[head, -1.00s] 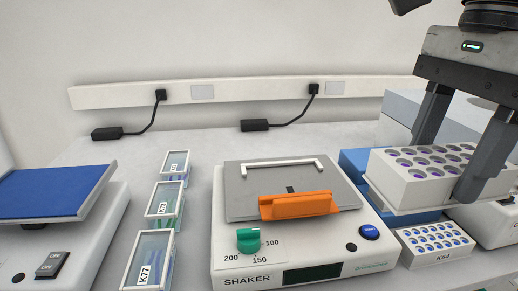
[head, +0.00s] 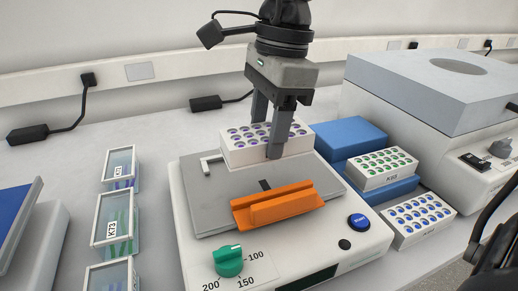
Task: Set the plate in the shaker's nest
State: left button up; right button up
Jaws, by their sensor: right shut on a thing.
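The plate (head: 240,154), a white block with rows of purple-blue wells, is held by my right gripper (head: 267,137), whose fingers are shut on its sides. It is level over the back part of the shaker's grey platform (head: 210,188). I cannot tell whether it touches the platform. The shaker (head: 197,252) has a green dial (head: 229,261) and a blue button (head: 358,222). An orange clamp piece (head: 277,206) sits on the platform's front side. The plate hides most of the white bar (head: 208,165) at the back of the nest. My left gripper is not in view.
Right of the shaker are a blue stand (head: 351,135), a green-welled plate (head: 380,178) and a blue-welled plate (head: 413,233). A large grey machine (head: 400,85) stands behind them. Clear-fronted boxes (head: 113,229) stand at the left.

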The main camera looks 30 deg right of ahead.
aim_at(259, 172)
jog(key=shift+w+a+f, duration=0.1)
jog(key=shift+w+f, duration=0.45)
jog(key=shift+f, duration=0.1)
jog(key=shift+w+a+f, duration=0.1)
jog(key=shift+w+f, duration=0.1)
jog(key=shift+f, duration=1.55)
jog(key=shift+f+b, duration=0.2)
jog(key=shift+b, duration=0.2)
jog(key=o, duration=1)
jog(key=shift+r, duration=0.1)
jog(key=shift+r+p, duration=0.25)
jog(key=shift+p, duration=0.2)
jog(key=r, duration=0.4)
jog(key=d+r, duration=0.1)
jog(key=r, duration=0.6)
jog(key=shift+s+d+r+p, duration=0.2)
jog(key=shift+d+r+p, duration=0.1)
jog(key=shift+d+p, duration=0.1)
